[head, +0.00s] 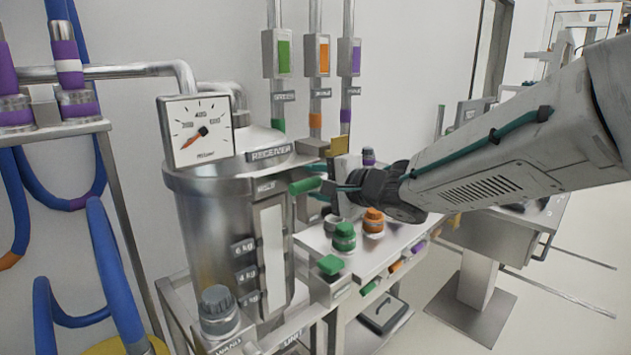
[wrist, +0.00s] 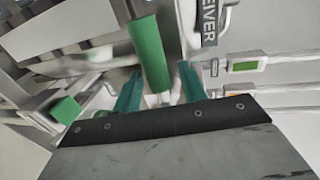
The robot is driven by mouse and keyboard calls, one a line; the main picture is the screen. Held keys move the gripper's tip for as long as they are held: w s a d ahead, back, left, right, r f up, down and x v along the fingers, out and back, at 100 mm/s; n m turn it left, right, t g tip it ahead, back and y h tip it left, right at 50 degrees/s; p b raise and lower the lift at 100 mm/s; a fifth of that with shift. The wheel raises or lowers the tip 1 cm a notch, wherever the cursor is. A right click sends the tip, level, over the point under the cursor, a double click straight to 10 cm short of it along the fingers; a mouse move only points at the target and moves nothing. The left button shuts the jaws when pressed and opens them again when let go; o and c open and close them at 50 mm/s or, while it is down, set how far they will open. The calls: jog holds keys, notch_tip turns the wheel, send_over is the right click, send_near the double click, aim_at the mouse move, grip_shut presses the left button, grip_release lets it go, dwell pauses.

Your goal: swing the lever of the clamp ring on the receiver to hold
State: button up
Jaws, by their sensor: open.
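The receiver (head: 205,225) is an upright metal vessel at the left of the head view, with a RECEIVER label on its upper rim. The clamp ring (head: 210,182) runs around its top. The lever's green handle (head: 305,186) sticks out to the right, beside a HOLD label (head: 266,187). My gripper (head: 332,190) is just right of the handle, open and pointing at it. In the wrist view, the green handle (wrist: 150,55) shows ahead of my gripper (wrist: 160,84), its near end between the two teal fingers. I cannot tell whether they touch. The lever's pivot is hidden.
A brass-coloured block (head: 337,147) is above my gripper. A bench below carries a green knob (head: 344,237) and an orange knob (head: 374,221). Pipes with colour tags (head: 283,55) line the back wall.

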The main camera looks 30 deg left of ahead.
jog(key=v, duration=0.7)
jog(key=shift+d+r, duration=0.15)
jog(key=shift+d, duration=0.05)
jog(key=w+d+f+n+t+h, duration=0.2)
jog(key=d+f+h, duration=0.2)
jog(key=d, duration=0.3)
jog(key=w+d+f+n+t+h, duration=0.25)
jog(key=d+f+h, duration=0.2)
jog(key=d, duration=0.25)
jog(key=s+d+f+g+h, duration=0.1)
jog(key=s+d+h, duration=0.2)
jog(key=d, duration=0.6)
jog(key=s+d+g+h, duration=0.2)
jog(key=d+h, duration=0.1)
jog(key=d, duration=0.7)
jog(key=s+d+g, duration=0.2)
jog(key=s+d, duration=0.7)
jog(key=s, duration=0.3)
jog(key=s+d+g, duration=0.3)
jog(key=s+d, duration=0.5)
jog(key=s, duration=0.5)
jog(key=shift+d+r+m+h, duration=0.25)
jog(key=shift+d+m+h, duration=0.1)
jog(key=shift+d+m, duration=0.1)
